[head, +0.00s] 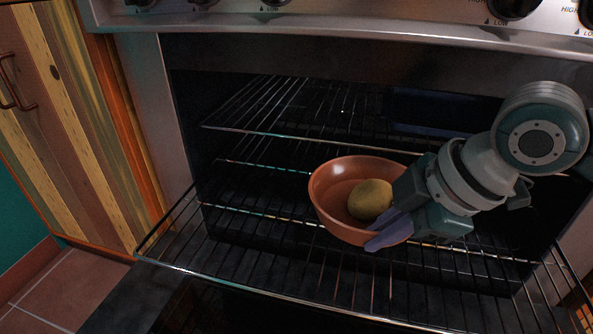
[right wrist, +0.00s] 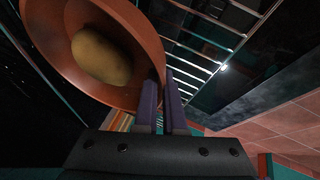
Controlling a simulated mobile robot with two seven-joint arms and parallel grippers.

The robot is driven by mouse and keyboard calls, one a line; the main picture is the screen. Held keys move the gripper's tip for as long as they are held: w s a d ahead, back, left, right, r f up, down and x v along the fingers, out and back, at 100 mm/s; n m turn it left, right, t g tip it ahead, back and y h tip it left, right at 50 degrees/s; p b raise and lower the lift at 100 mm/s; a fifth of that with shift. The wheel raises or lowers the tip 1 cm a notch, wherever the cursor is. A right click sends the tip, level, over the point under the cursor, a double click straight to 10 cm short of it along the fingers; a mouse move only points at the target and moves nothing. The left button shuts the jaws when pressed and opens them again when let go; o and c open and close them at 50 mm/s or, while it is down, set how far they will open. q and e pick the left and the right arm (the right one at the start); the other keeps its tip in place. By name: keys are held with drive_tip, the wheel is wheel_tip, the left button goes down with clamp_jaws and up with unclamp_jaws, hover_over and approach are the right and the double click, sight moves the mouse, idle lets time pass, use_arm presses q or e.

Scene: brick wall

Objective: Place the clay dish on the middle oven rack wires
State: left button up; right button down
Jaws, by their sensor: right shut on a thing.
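The clay dish (head: 330,192) is a round orange-brown bowl with a yellowish potato-like item (head: 370,199) inside. It is in front of the oven opening, over the pulled-out wire rack (head: 240,252); I cannot tell whether it touches the wires. My right gripper (head: 388,232) comes in from the right and its purple fingers are shut on the dish's near right wall. In the right wrist view the fingers (right wrist: 160,105) pinch the rim of the dish (right wrist: 130,25), tilted in that picture. My left gripper is not in view.
An upper rack (head: 300,108) sits inside the dark oven, with more wires behind the dish. The oven's control panel (head: 380,18) spans the top. A striped wooden cabinet (head: 75,120) stands at left. The pulled-out rack is bare left of the dish.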

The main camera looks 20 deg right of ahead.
drive_tip(key=shift+w+a, duration=0.2)
drive_tip(key=shift+w, duration=0.15)
wheel_tip(320, 180, down, 4)
drive_tip(key=b, duration=0.3)
drive_tip(key=shift+r, duration=0.2)
drive_tip(key=shift+s+r, duration=0.1)
drive_tip(key=c, duration=1)
unclamp_jaws()
drive_tip(key=shift+d, duration=0.1)
